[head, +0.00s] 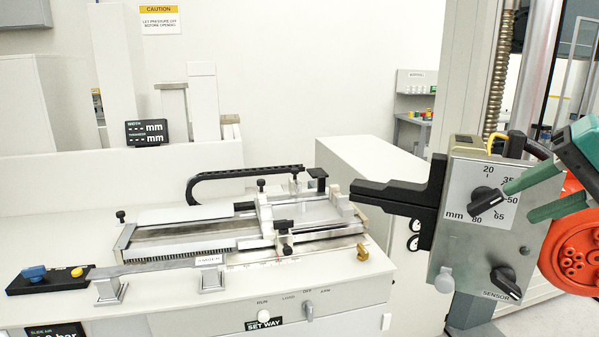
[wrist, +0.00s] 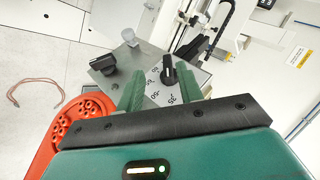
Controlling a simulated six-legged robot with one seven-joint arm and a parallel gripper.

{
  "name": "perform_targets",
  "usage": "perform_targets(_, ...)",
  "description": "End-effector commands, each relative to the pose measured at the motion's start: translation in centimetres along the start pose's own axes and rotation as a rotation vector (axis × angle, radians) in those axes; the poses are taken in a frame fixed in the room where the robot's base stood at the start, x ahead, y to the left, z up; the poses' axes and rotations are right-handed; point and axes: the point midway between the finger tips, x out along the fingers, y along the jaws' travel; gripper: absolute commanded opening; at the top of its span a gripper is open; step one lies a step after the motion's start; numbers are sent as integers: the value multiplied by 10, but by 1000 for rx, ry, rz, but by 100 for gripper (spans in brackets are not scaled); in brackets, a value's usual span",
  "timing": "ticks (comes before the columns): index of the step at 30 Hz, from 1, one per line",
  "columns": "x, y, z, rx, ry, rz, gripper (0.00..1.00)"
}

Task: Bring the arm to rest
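My gripper (head: 521,201) is at the right of the head view, with its two green fingers spread apart. They point at a grey panel (head: 458,228) with a black selector knob (head: 487,202) on a dial marked in mm. In the wrist view my gripper (wrist: 160,76) is open, and the knob (wrist: 170,76) shows between and beyond its fingertips. The fingers do not visibly grip the knob; whether one touches it I cannot tell. The knob's white line points up and right, between 35 and 50.
A second knob (head: 506,281) marked SENSOR sits lower on the panel. A black bracket (head: 405,200) juts left from the panel toward a slide fixture (head: 230,225) on a white bench (head: 60,225). A ribbed column (head: 500,70) stands behind. Open floor with a looped cable (wrist: 36,95) shows in the wrist view.

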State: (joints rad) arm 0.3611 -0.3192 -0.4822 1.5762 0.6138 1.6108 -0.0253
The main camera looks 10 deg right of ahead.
Motion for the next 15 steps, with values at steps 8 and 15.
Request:
perform_targets(8, 152, 8, 107, -282, -101, 203, 36)
perform_targets(15, 237, 43, 202, -650, -98, 367, 36)
